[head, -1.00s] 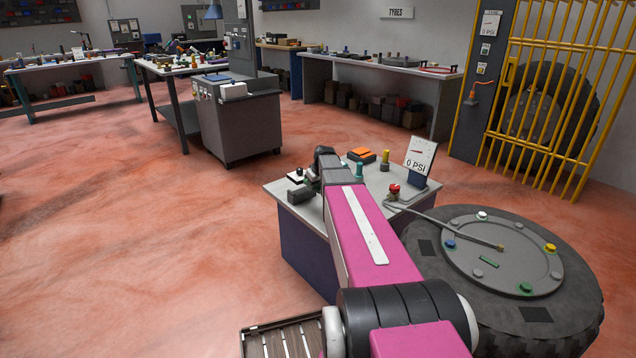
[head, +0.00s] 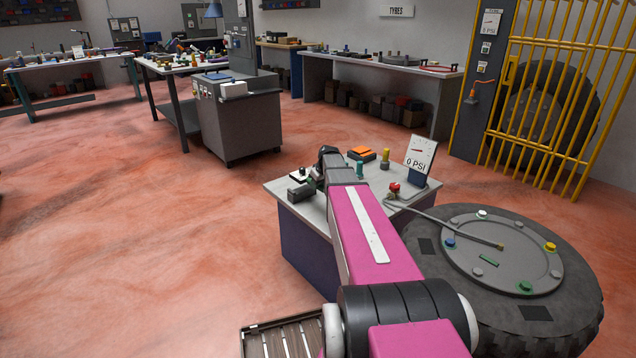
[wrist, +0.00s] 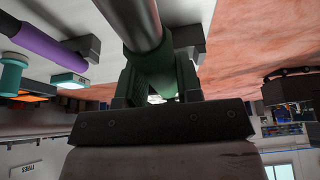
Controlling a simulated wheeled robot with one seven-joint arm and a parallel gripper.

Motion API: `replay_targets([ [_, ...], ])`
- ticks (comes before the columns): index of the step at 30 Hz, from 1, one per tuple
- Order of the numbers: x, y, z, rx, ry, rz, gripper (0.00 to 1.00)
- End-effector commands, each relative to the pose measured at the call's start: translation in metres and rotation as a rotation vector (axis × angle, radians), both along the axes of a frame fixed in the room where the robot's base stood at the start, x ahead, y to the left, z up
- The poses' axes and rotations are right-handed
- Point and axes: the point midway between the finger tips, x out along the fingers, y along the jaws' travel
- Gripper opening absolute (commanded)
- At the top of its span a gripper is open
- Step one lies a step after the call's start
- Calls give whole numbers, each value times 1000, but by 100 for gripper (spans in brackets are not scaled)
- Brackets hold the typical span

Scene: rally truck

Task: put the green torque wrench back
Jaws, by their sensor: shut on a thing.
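In the wrist view my gripper (wrist: 155,90) is shut on the green torque wrench (wrist: 155,62). Its green grip is between the fingers and its grey metal shaft runs up out of the picture. In the head view my arm hides most of the gripper and the wrench, over the left part of a small grey-topped bench (head: 318,214). A purple-handled tool (wrist: 42,45) lies at the left of the wrist view, beside a dark block (wrist: 82,46). I cannot tell whether the green wrench touches the bench.
On the bench stand a teal piece (head: 360,169), a yellow piece (head: 385,157), an orange-topped box (head: 361,153), a red knob (head: 394,188) and a 0 PSI gauge (head: 420,155). A large tyre (head: 545,315) lies at right. Open floor (head: 130,230) is at left.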

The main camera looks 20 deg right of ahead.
Motion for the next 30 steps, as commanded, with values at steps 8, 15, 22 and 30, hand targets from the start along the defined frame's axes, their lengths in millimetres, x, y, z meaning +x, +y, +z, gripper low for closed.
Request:
replay_targets([
  [8, 0, 0, -23, 1, 0, 0, 0],
  [15, 0, 0, -43, 1, -1, -1, 0],
  [22, 0, 0, -54, 1, -1, -1, 0],
  [30, 0, 0, -55, 1, -2, 0, 0],
])
